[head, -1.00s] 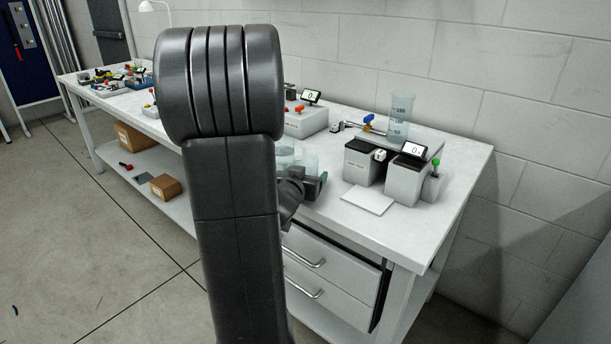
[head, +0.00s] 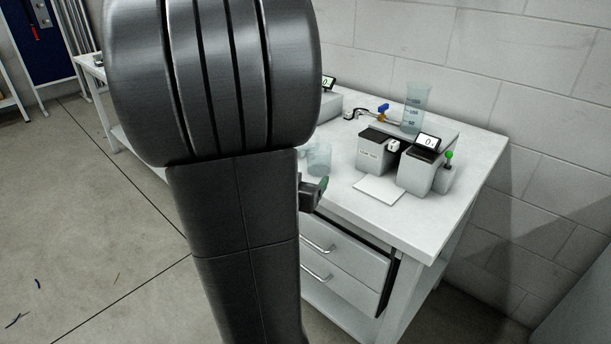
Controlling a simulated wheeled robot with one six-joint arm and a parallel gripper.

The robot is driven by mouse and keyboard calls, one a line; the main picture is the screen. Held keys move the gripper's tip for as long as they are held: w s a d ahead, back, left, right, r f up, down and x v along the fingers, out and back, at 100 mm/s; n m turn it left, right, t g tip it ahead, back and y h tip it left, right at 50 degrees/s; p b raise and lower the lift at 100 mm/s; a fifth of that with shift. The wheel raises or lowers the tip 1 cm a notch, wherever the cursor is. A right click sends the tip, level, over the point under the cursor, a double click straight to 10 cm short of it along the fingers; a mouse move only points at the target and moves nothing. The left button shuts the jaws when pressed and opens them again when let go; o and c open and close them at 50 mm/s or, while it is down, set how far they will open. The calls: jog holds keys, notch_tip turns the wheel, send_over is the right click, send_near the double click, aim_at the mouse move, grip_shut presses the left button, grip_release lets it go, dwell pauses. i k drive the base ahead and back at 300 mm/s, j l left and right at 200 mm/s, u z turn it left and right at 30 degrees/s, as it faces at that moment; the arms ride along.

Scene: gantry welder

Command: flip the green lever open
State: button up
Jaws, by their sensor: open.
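The green lever (head: 449,157) is a short stick with a round green knob. It stands upright on the right side of the right-hand grey box (head: 416,172), which has a small display on top. My gripper (head: 321,188) shows only in part beside my arm, by the bench's front edge. It is left of the lever and clearly apart from it. The jaws are open, with nothing seen between them. My large dark arm hides the rest of the gripper and much of the bench.
A second grey box (head: 374,153) stands left of the first, with a white plate (head: 379,191) in front. A tall measuring cylinder (head: 416,108), a blue-handled valve (head: 383,109) and a glass beaker (head: 319,157) are also on the bench (head: 425,227). Drawers are below.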

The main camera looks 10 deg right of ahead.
aim_at(449, 154)
jog(key=k+l, duration=0.15)
jog(key=l, duration=0.2)
jog(key=k+l, duration=0.15)
jog(key=l, duration=0.15)
jog(key=k+l, duration=0.15)
jog(key=l, duration=0.2)
jog(key=k+l, duration=0.15)
jog(key=l, duration=0.2)
